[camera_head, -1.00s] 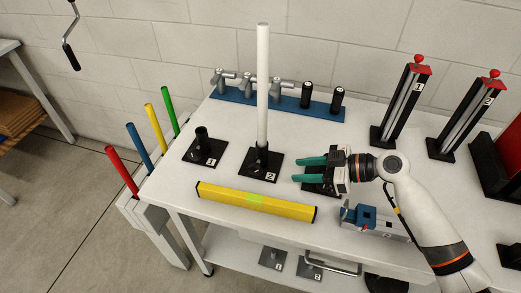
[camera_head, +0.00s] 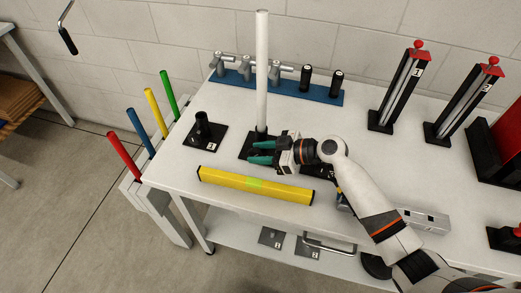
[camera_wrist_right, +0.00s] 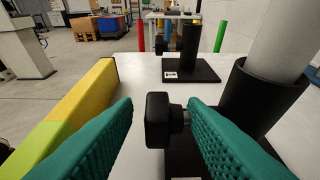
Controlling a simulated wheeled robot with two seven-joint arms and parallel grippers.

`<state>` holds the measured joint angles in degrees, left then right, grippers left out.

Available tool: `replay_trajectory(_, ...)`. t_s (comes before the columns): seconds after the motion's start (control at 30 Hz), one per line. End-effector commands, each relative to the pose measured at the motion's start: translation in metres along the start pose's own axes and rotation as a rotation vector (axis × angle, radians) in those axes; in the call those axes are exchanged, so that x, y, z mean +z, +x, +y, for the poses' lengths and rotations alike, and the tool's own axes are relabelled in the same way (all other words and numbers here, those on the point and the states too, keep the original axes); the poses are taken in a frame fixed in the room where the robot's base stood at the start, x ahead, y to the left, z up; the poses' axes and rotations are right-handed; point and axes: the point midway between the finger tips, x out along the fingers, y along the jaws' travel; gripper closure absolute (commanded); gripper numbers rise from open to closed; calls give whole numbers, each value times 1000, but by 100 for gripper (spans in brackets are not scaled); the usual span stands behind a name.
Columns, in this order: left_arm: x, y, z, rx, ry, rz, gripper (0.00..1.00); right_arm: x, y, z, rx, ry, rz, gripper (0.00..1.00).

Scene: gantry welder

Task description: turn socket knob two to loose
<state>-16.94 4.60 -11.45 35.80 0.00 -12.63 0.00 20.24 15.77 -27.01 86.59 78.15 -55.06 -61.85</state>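Socket two's black base (camera_head: 245,147) stands on the white table, with a tall white pole (camera_head: 262,70) upright in it. My right gripper (camera_head: 257,152) reaches in from the right, low in front of this socket, and covers its number label. In the right wrist view, the socket's black tube (camera_wrist_right: 262,95) is at the right around the pole. Its black knob (camera_wrist_right: 162,120) sticks out sideways on a short stem, between my two teal fingers. My left gripper is not in view.
A yellow bar (camera_head: 255,186) lies along the front of the table, close to my right gripper. Socket one (camera_head: 204,132) is empty to the left. A blue rack (camera_head: 275,91) lies behind. Red-topped stands (camera_head: 398,90) are at the right.

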Motion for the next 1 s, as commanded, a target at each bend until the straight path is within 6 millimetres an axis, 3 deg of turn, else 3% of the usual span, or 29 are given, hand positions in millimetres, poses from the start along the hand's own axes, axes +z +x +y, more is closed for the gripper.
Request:
replay_trajectory(0.23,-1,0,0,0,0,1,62,0,1,0,0,0,0,62)
replay_trajectory(0.5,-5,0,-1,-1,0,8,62,0,1,0,0,0,0,100)
replay_trajectory(0.67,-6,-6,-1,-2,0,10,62,3,0,0,2,-1,27,100)
replay_trajectory(1.0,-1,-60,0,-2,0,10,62,15,0,0,4,-4,362,100)
